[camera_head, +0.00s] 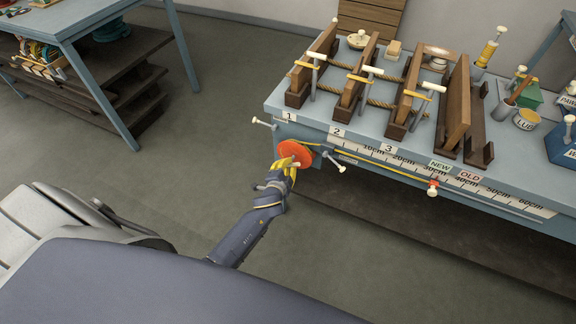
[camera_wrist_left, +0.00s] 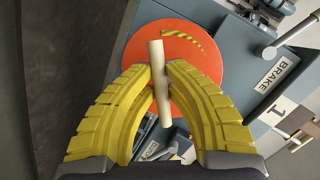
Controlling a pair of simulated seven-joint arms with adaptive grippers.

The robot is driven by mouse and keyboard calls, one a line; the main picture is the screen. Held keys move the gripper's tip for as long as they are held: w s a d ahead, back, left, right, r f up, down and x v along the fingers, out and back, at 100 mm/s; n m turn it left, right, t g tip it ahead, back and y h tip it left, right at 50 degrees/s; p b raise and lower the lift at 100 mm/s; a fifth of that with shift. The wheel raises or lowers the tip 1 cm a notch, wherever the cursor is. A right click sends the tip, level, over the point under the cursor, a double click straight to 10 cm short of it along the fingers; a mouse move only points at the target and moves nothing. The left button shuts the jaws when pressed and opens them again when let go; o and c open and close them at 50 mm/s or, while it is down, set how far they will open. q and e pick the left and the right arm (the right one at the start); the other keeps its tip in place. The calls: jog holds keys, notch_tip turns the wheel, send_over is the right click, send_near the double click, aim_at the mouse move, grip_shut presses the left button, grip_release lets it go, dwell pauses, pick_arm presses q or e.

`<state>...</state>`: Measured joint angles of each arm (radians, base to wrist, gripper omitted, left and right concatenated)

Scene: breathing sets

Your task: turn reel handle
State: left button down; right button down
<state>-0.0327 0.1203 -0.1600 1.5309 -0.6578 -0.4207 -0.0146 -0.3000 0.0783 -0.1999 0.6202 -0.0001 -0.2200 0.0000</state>
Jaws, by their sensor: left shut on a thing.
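The orange reel (camera_head: 294,151) is mounted on the front left of the blue-grey bench. It fills the upper middle of the left wrist view (camera_wrist_left: 205,53), with a short yellow-and-black striped arc on its face. The pale reel handle (camera_wrist_left: 157,60) sticks out from the reel. My left gripper (camera_head: 289,166) is in front of the reel, its yellow fingers (camera_wrist_left: 160,85) closed around the handle. The handle's end also shows in the head view (camera_head: 296,164). My right gripper is not in view.
A lever (camera_wrist_left: 270,51) stands beside the reel near a BRAKE label (camera_wrist_left: 277,73). White-tipped levers flank the reel. A yellow line runs along the bench ruler to a red marker (camera_head: 432,188). Wooden frames with ropes (camera_head: 361,75) stand on the bench (camera_head: 310,118).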

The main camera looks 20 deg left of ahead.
pick_arm(q)
jog(key=shift+a+r+m+y, duration=0.1)
jog(key=shift+m+y, duration=0.2)
jog(key=shift+m, duration=0.1)
jog(key=shift+w, duration=0.1)
dwell(0.3)
jog(key=c, duration=1.4)
grip_release()
jog(key=shift+s, duration=0.2)
jog(key=v, duration=1.1)
jog(key=shift+s, duration=0.35)
